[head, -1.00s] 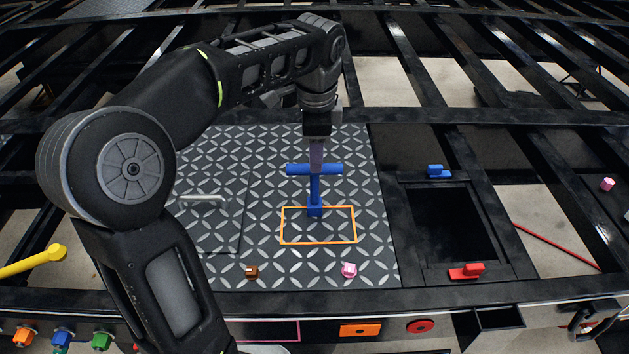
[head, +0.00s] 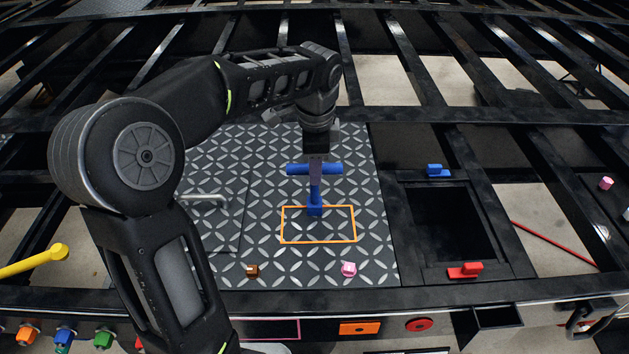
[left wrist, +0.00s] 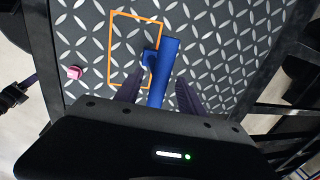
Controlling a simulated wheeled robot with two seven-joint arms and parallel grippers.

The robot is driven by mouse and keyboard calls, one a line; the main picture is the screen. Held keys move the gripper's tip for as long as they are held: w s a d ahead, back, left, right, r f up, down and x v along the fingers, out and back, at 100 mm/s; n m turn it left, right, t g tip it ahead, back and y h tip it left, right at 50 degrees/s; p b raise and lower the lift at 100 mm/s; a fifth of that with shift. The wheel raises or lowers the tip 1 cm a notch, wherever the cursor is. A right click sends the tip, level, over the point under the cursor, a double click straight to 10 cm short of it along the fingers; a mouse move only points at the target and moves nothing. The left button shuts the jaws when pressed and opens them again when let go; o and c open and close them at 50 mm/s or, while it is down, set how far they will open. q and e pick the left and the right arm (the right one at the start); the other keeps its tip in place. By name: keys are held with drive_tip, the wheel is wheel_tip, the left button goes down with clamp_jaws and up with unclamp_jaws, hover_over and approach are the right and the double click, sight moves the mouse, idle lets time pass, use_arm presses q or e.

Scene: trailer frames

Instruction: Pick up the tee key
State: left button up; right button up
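The blue tee key (head: 298,169) stands on the diamond-plate panel in the head view, its crossbar on top and its stem reaching down to the orange outline. It also shows in the left wrist view (left wrist: 163,70). My left gripper (head: 316,180) is over the middle of the crossbar. In the left wrist view its two fingers (left wrist: 157,88) are apart, one on each side of the blue bar. I cannot tell whether either finger touches it. My right gripper is not in view.
The panel (head: 230,160) carries an orange rectangle outline (head: 318,242), a pale handle (head: 208,198), a brown block (head: 252,270) and a pink block (head: 349,269). To the right is a dark opening (head: 455,225) with blue (head: 438,171) and red (head: 466,270) latches. Black frame beams surround the panel.

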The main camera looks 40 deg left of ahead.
use_arm(q)
clamp_jaws()
idle(0.3)
drive_tip(key=shift+r, duration=0.1)
wheel_tip(320, 180, up, 10)
idle(0.7)
idle(0.5)
